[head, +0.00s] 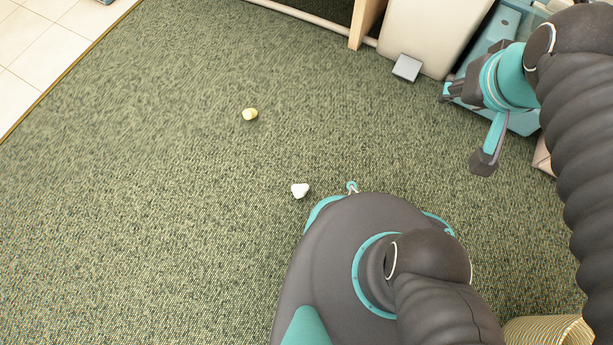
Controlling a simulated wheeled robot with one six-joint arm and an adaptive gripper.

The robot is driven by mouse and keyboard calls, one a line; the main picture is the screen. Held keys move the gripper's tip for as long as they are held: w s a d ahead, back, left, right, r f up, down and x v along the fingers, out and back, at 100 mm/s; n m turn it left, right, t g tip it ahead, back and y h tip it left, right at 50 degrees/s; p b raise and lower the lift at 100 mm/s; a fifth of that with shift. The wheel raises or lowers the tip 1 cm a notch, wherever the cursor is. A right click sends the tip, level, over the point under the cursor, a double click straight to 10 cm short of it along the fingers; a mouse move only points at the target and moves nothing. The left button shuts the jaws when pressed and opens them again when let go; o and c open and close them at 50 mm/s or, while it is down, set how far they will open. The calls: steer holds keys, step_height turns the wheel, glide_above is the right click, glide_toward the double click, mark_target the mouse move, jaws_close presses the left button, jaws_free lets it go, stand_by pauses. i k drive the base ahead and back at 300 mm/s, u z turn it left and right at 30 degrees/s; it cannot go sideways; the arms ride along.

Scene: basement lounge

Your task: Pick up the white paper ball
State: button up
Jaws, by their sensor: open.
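The white paper ball (300,190) lies on the green carpet in the middle of the head view, just beyond the left front of my dark base. It is small, crumpled and fully visible. My gripper (467,127) is at the upper right, raised above the floor, with its teal and dark fingers spread apart. It is open and empty, well to the right of the ball and not touching it.
A yellowish crumpled ball (250,114) lies farther up the carpet. A small teal ring-shaped thing (352,187) is at my base's edge. A cream box-like piece (425,35), a small grey block (407,68) and a striped basket (548,331) stand right. Left carpet is clear.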

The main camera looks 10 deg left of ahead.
mark_target(299, 190)
steer(key=k, duration=0.7)
steer(key=u, duration=1)
steer(key=i, duration=0.45)
steer(key=z, duration=0.05)
